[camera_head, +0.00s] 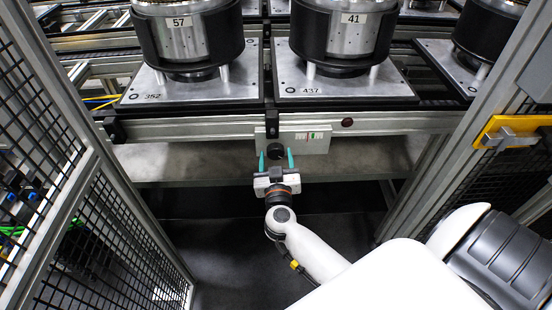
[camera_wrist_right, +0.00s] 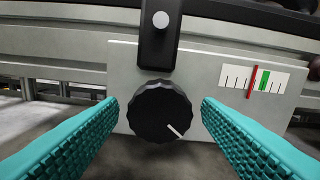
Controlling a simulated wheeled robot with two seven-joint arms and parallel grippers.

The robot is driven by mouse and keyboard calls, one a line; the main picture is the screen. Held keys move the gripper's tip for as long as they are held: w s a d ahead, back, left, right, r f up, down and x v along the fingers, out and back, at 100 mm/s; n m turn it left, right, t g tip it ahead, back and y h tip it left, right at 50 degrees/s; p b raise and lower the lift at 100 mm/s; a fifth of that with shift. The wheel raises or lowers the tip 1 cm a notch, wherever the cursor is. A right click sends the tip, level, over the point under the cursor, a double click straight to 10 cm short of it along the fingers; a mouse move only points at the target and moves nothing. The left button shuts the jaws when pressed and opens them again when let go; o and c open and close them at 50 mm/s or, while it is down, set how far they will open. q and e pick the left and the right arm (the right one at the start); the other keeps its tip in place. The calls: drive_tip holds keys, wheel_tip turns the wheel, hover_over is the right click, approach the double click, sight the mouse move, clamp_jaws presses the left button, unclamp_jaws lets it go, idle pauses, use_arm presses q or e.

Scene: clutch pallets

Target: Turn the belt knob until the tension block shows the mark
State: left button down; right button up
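The black belt knob (camera_wrist_right: 160,111) sits on a grey plate below the conveyor edge, its white line pointing to the lower right. It also shows in the head view (camera_head: 276,150). To its right, the white scale of the tension block (camera_wrist_right: 253,79) has black ticks, a red line and a green mark; the red line is just left of the green mark. My right gripper (camera_head: 276,161) is open, with teal fingers (camera_wrist_right: 160,125) on either side of the knob, apart from it. The knob is not gripped. My left gripper is not in view.
A mesh fence (camera_head: 110,230) stands at the left. A frame post with a yellow bracket (camera_head: 497,126) stands at the right. The floor below is clear.

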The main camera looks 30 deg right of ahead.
drive_tip(key=c, duration=0.8)
drive_tip(key=shift+o, duration=0.2)
drive_tip(key=shift+r+m+p, duration=0.15)
drive_tip(key=shift+m+p, duration=1.15)
drive_tip(key=shift+p, duration=0.05)
drive_tip(key=m+p, duration=0.1)
drive_tip(key=m, duration=0.1)
drive_tip(key=shift+m, duration=0.4)
drive_tip(key=m, duration=0.1)
drive_tip(key=m+p, duration=0.1)
drive_tip(key=m, duration=0.1)
drive_tip(key=shift+f+m, duration=0.2)
drive_tip(key=shift+m, duration=0.1)
drive_tip(key=m, duration=0.4)
drive_tip(key=shift+s+d+f+m, duration=0.1)
drive_tip(key=shift+m, duration=0.2)
drive_tip(key=o, duration=1)
